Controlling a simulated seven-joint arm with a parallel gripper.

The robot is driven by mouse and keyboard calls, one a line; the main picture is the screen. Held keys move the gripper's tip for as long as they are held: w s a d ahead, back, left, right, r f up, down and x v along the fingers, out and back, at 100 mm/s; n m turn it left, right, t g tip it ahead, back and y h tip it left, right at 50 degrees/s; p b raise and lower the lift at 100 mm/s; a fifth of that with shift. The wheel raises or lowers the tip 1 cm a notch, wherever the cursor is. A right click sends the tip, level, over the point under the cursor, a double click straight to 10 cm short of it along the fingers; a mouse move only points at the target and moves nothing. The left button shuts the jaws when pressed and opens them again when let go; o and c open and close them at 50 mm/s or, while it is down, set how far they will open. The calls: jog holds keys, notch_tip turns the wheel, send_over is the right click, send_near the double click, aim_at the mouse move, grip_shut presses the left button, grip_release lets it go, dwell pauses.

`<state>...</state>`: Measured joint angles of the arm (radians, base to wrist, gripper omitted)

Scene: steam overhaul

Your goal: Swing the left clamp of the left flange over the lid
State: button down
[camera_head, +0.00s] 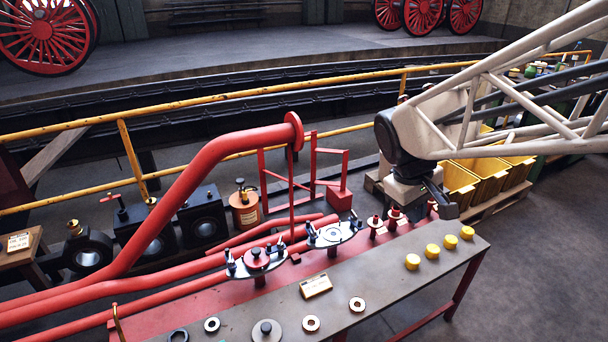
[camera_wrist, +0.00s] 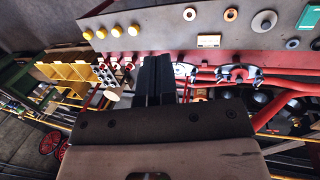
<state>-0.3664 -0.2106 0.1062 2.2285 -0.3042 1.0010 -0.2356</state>
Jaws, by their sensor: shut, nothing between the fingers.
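In the wrist view the picture is turned over, and the left flange (camera_wrist: 240,75) shows to the right of my fingers. Whether the left clamp lies over the lid is too small to tell. My gripper (camera_head: 446,209) is shut and empty, right of both flanges and apart from them. Its dark fingers (camera_wrist: 156,62) sit together in the wrist view.
A second flange (camera_head: 333,234) with a pale centre stands right of the left one. A grey bench (camera_head: 390,288) in front carries yellow caps (camera_head: 433,250), rings (camera_head: 311,323) and a label plate (camera_head: 315,285). A thick red pipe (camera_head: 190,165) arches behind the left flange.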

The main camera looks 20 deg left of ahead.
jog(key=w+a+f+n+t+h, duration=0.1)
jog(key=w+a+f+n, duration=0.25)
jog(key=a, duration=0.75)
jog(key=w+a+f+n+h, duration=0.1)
jog(key=w+a+f+n, duration=0.3)
jog(key=a, duration=0.6)
jog(key=w+a+f+n+t+h, duration=0.1)
jog(key=w+a+f+n, duration=0.3)
jog(key=a, duration=0.7)
jog(key=s+a+f+n+t, duration=0.1)
jog(key=s+a+f+n, duration=0.1)
jog(key=a+f, duration=0.5)
jog(key=s+a+f+n+t, duration=0.1)
jog(key=s+a+f+n, duration=0.2)
jog(key=a, duration=1.1)
jog(key=s+a+f+n+t, duration=0.2)
jog(key=s+a+f, duration=0.4)
jog(key=a+f, duration=0.4)
notch_tip(320, 180, down, 2)
jog(key=shift+s+a+f+n, duration=0.1)
jog(key=shift+s+a+n, duration=0.15)
jog(key=shift+n, duration=0.5)
jog(key=shift+w+d, duration=0.1)
jog(key=shift+d, duration=0.05)
send_near(226, 256)
jog(key=x, duration=0.4)
jog(key=shift+w+f, duration=0.1)
jog(key=shift+f, duration=0.2)
jog(key=shift+w+d, duration=0.45)
jog(key=shift+w, duration=0.25)
